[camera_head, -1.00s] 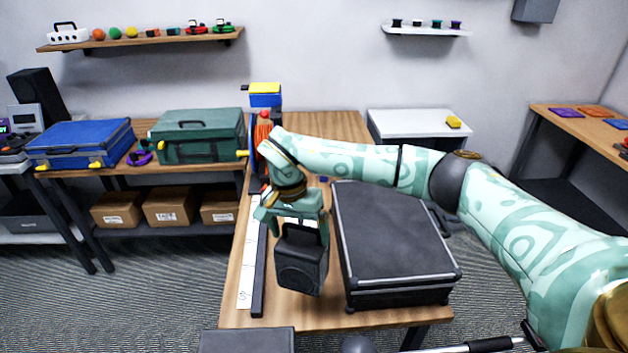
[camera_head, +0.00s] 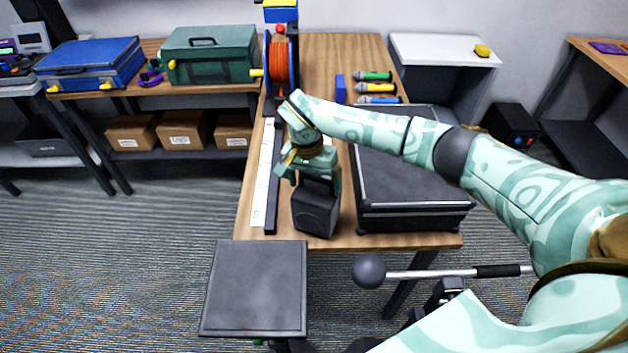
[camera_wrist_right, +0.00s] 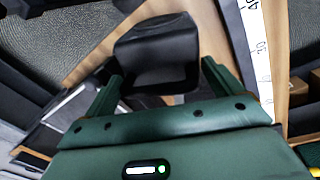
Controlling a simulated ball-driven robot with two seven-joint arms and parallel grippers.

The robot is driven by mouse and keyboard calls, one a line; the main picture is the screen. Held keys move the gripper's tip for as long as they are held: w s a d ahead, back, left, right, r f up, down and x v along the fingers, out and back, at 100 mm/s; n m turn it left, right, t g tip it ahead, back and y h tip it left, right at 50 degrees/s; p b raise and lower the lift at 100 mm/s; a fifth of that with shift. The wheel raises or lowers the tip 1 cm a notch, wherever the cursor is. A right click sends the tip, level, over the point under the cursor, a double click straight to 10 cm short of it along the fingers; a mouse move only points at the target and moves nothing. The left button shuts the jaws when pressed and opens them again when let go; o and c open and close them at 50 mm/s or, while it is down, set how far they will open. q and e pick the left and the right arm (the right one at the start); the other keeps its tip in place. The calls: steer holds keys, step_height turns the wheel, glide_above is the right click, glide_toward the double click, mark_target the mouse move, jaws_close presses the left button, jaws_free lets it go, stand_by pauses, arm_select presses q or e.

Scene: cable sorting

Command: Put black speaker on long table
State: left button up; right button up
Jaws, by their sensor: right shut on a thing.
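The black speaker (camera_head: 316,212) is upright in my right gripper (camera_head: 316,180), which is shut on its top part. It is over the front end of the long wooden table (camera_head: 342,235), between the white ruler strip with its dark bar and a black case. I cannot tell whether its base touches the tabletop. In the right wrist view the speaker (camera_wrist_right: 155,55) shows between the green fingers (camera_wrist_right: 160,88), with the table (camera_wrist_right: 205,35) beyond it. My left gripper is not in view.
The large black case (camera_head: 415,185) stands close on the right. The ruler strip (camera_head: 262,180) lies on the left. An orange cable reel (camera_head: 281,65) and several microphones (camera_head: 377,87) are farther back. A dark square panel (camera_head: 257,285) is in front of the table.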

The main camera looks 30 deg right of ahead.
steer(key=o, duration=1.7)
steer(key=shift+o, duration=0.2)
step_height(320, 180, up, 12)
steer(key=a+p, duration=0.1)
steer(key=shift+w, duration=0.35)
steer(key=shift+a, duration=0.1)
